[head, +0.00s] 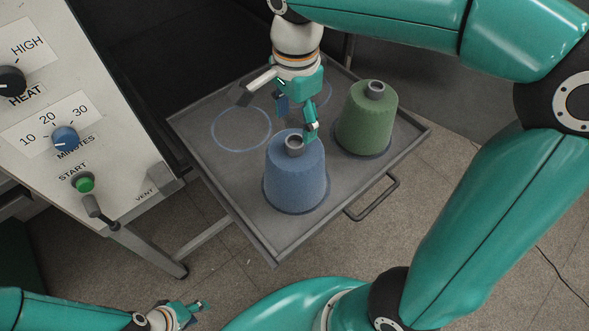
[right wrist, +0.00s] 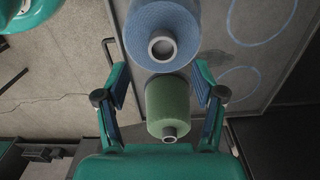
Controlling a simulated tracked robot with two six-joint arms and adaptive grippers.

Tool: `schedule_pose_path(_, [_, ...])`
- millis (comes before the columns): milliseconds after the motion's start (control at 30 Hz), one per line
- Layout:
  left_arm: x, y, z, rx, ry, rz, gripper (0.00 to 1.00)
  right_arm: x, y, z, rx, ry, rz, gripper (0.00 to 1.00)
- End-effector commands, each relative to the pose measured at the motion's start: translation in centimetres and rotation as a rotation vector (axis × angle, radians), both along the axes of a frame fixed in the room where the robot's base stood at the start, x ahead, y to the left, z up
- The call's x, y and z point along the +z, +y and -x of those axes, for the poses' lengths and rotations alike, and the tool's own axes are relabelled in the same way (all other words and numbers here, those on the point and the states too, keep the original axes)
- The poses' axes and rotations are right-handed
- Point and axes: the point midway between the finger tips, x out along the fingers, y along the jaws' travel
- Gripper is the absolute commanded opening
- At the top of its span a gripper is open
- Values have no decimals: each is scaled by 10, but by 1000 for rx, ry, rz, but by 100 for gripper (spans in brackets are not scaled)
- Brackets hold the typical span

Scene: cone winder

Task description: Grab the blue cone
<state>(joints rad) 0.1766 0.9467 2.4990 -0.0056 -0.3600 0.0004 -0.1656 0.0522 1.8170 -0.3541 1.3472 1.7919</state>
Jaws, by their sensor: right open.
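The blue cone (head: 296,180) stands upright on the grey tray, its grey tube end (head: 294,143) facing up. My right gripper (head: 298,118) is over the tray at the cone's top, with one fingertip overlapping the tube end in the head view. Whether it touches cannot be told. In the right wrist view the right gripper (right wrist: 160,75) has its fingers wide apart and nothing gripped; the blue cone (right wrist: 163,20) lies ahead of the fingers. My left gripper (head: 188,312) is low at the bottom left, far from the cone; its jaw gap is too small to judge.
A green cone (head: 366,122) stands right of the blue one; it also shows in the right wrist view (right wrist: 168,103). The tray (head: 225,182) has a raised rim, empty drawn circles and a front handle (head: 374,198). A control panel (head: 80,110) with knobs and a lever stands left.

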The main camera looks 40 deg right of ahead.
Motion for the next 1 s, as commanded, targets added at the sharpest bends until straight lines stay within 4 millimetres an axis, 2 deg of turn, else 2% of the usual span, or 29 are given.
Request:
schedule_pose_path(267, [-1,0,0,0,0,0,40,-19,-1,-1,-1,3,0,69])
schedule_pose_path(533, [0,0,0,0,0,0,40,-56,-2,-4,0,4,1,69])
schedule_pose_path(833, [-1,0,0,0,0,0,40,-62,-2,-4,-1,0,0,69])
schedule_pose_path(867, [-1,0,0,0,0,0,40,-62,-2,-4,-1,0,0,67])
schedule_pose_path(1000, [-1,0,0,0,0,0,40,-61,-2,-4,-1,0,0,44])
